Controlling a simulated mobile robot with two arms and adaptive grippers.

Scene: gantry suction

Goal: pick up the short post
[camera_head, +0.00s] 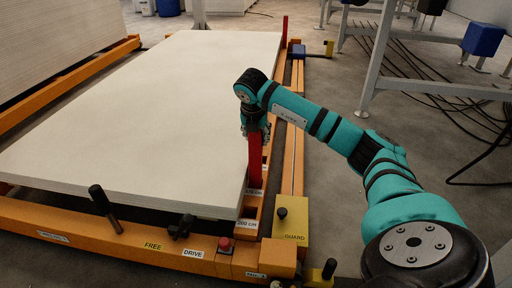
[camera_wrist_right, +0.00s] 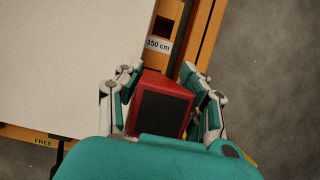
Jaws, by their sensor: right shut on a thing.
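The short red post (camera_head: 255,160) stands upright at the right edge of the pale board, near a socket on the orange rail. My right gripper (camera_head: 256,124) is shut on the top of this post. In the right wrist view the post's dark top (camera_wrist_right: 162,112) with red sides sits between the two fingers of the gripper (camera_wrist_right: 165,100). Whether its foot is inside a socket is hard to tell. My left gripper is not in view.
A large pale board (camera_head: 150,100) lies on the orange frame (camera_head: 130,232). Another red post (camera_head: 284,32) stands at the far corner. A black lever (camera_head: 100,203) and a yellow GUARD block (camera_head: 291,222) stand at the near side. Grey legs and cables lie to the right.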

